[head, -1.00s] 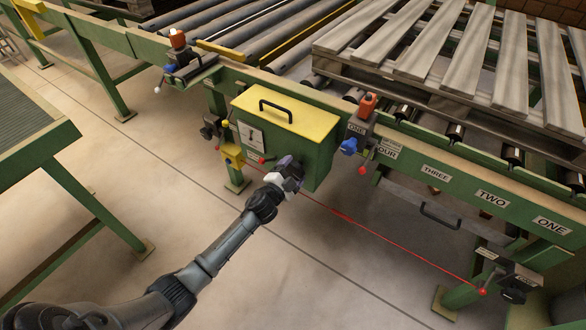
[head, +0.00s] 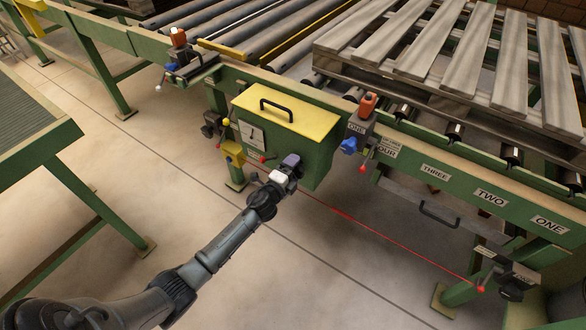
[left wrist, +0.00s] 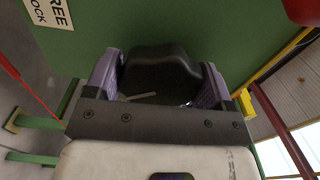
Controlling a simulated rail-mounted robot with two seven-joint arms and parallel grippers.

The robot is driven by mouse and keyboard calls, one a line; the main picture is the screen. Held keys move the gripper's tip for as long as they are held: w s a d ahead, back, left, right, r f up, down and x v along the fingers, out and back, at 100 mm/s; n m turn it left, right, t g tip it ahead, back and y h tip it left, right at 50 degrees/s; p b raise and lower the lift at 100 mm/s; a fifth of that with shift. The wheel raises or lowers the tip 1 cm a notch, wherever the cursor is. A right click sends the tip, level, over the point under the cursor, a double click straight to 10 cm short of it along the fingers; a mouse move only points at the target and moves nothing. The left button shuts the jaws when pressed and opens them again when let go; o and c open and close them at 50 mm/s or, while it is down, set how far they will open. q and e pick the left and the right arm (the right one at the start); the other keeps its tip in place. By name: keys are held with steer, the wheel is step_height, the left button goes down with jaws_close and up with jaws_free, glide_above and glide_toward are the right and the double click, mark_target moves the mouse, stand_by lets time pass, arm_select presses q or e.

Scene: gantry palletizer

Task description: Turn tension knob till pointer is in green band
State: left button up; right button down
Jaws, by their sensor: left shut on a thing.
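My left gripper (head: 292,162) is at the front face of the green box with the yellow lid (head: 290,115). In the left wrist view its purple fingers (left wrist: 158,84) are on both sides of a black knob (left wrist: 160,60) and shut on it. In the head view the gripper hides the knob. A white gauge plate (head: 251,137) with a dark pointer is on the box's front, left of the gripper. It is too small to tell a green band or where the pointer stands against it. My right gripper is not in view.
A red ball-ended lever (head: 262,159) is close to the gripper's left. A yellow block (head: 232,153) is at the box's left. A red cord (head: 390,233) runs low to the right. A blue knob (head: 349,145) is right of the box.

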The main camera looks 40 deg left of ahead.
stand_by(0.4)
arm_select(q)
steer(key=o, duration=0.9)
steer(key=shift+s, duration=0.1)
steer(key=shift+s, duration=0.25)
steer(key=s+d+p, duration=0.1)
steer(key=s+p, duration=0.1)
steer(key=s, duration=1.1)
steer(key=shift+d+p, duration=0.25)
steer(key=shift+p, duration=0.15)
